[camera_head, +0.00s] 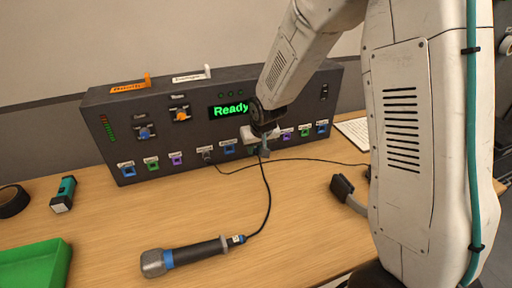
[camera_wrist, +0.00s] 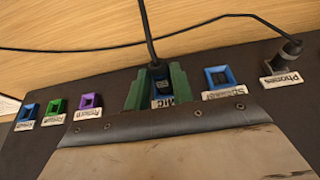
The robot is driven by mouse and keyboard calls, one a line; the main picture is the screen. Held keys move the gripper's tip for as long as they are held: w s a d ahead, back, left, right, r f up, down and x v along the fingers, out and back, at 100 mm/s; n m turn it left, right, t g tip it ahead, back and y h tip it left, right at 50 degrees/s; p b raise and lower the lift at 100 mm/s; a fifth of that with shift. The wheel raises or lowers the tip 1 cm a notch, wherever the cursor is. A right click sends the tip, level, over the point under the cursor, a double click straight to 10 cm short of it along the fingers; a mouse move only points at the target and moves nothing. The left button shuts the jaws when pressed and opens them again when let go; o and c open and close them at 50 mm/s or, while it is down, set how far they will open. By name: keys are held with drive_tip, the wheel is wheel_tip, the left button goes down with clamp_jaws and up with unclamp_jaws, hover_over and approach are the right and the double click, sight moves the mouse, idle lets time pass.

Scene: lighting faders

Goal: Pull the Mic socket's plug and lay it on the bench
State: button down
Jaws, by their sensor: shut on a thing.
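My gripper (camera_head: 262,149) is at the front of the dark console (camera_head: 195,150). In the wrist view its two green fingers (camera_wrist: 159,88) are shut on the Mic plug (camera_wrist: 160,78), a dark plug with a black cable. The plug sits at the blue Mic socket, above the Mic label (camera_wrist: 163,102); I cannot tell how deep it is. In the head view my gripper hides most of the plug and socket. The cable runs down to a microphone (camera_head: 185,256) lying on the wooden bench (camera_head: 115,215).
The Phones plug (camera_wrist: 290,48) sits beyond the empty blue Speaker socket (camera_wrist: 218,77), its cable crossing the bench. Green and purple sockets lie on the other side. A green tray (camera_head: 62,262), a teal-and-black object (camera_head: 64,194) and a tape roll (camera_head: 12,201) stand left. The bench's middle left is clear.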

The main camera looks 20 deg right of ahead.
drive_tip(key=shift+s, duration=0.1)
drive_tip(key=shift+s, duration=2.15)
drive_tip(key=shift+a, duration=0.1)
